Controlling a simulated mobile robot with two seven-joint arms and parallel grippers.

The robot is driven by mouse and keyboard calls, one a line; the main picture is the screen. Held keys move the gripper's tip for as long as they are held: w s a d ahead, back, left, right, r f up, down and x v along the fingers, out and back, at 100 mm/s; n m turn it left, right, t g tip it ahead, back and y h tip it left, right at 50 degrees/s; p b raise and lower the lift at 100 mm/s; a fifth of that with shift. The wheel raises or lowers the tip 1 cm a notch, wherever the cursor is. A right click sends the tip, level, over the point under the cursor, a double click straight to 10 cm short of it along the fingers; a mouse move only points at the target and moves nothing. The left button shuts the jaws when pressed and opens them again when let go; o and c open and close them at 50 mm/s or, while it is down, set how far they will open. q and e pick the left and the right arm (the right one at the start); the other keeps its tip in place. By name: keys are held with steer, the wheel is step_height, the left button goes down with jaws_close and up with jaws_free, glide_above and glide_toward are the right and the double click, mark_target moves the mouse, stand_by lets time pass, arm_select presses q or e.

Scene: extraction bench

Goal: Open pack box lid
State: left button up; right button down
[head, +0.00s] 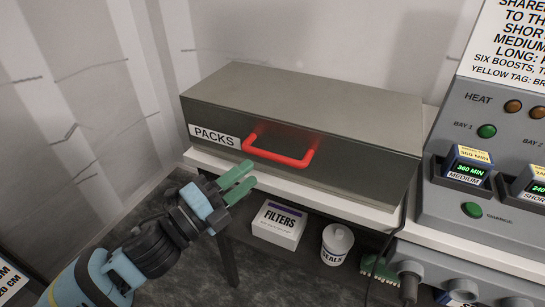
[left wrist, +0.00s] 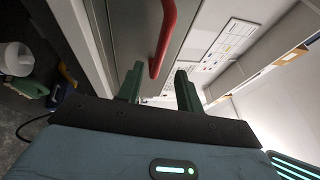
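The pack box (head: 300,105) is a long grey metal case with a "PACKS" label, and its lid is shut. A red bar handle (head: 278,158) is on its front face. My left gripper (head: 250,173) is just in front of and slightly below the handle's left end. Its two green fingers are apart with nothing seen between them. In the left wrist view the red handle (left wrist: 164,38) lies beyond the fingertips (left wrist: 160,72), above the gap; whether it touches them I cannot tell. My right gripper is not in view.
The box stands on a white bench top (head: 340,205). On the shelf below are a "FILTERS" box (head: 278,224) and a white "SEALS" tub (head: 336,245). A grey control panel (head: 480,125) with a "HEAT" label and lit displays stands close at the right.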

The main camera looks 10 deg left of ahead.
mark_target(272, 156)
arm_select(q)
steer(key=shift+p+x, duration=0.4)
steer(key=shift+x, duration=3.5)
jaws_close()
